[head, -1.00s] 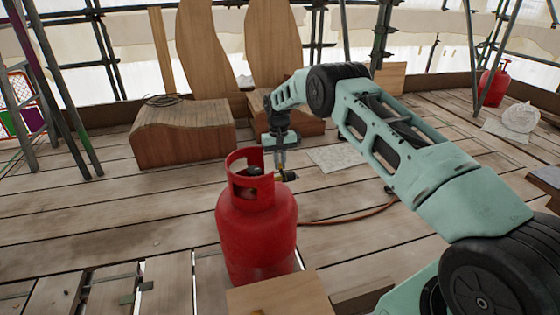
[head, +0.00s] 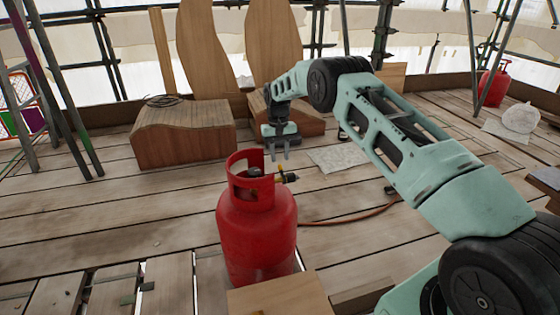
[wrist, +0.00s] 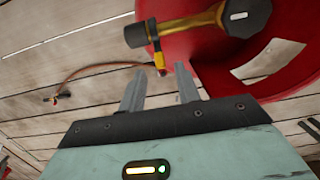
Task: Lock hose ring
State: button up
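The red gas cylinder (head: 257,230) stands upright on the planks in the head view, with a collar around its valve. In the wrist view, the brass valve (wrist: 190,32) has a dark round knob and a yellow and red fitting (wrist: 156,56) at its side, likely the hose ring. The fitting also shows beside the collar in the head view (head: 290,177). My gripper (head: 279,157) is open and empty, above and behind the fitting. In the wrist view its two fingers (wrist: 160,88) are apart, with the fitting beyond their tips. The ring's exact position cannot be told.
An orange-brown hose (head: 350,217) lies on the planks right of the cylinder. A wooden box (head: 184,135) stands behind left. A pale sheet (head: 338,158) lies on the floor. A board (head: 280,296) is close in front. Gaps show between front planks.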

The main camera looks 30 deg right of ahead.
notch_tip(320, 180, up, 14)
jog(key=w+p, duration=0.1)
jog(key=p, duration=0.1)
jog(key=shift+w+d+f+p, duration=0.15)
jog(key=shift+w+f+p, duration=0.05)
jog(key=shift+w+p, duration=0.2)
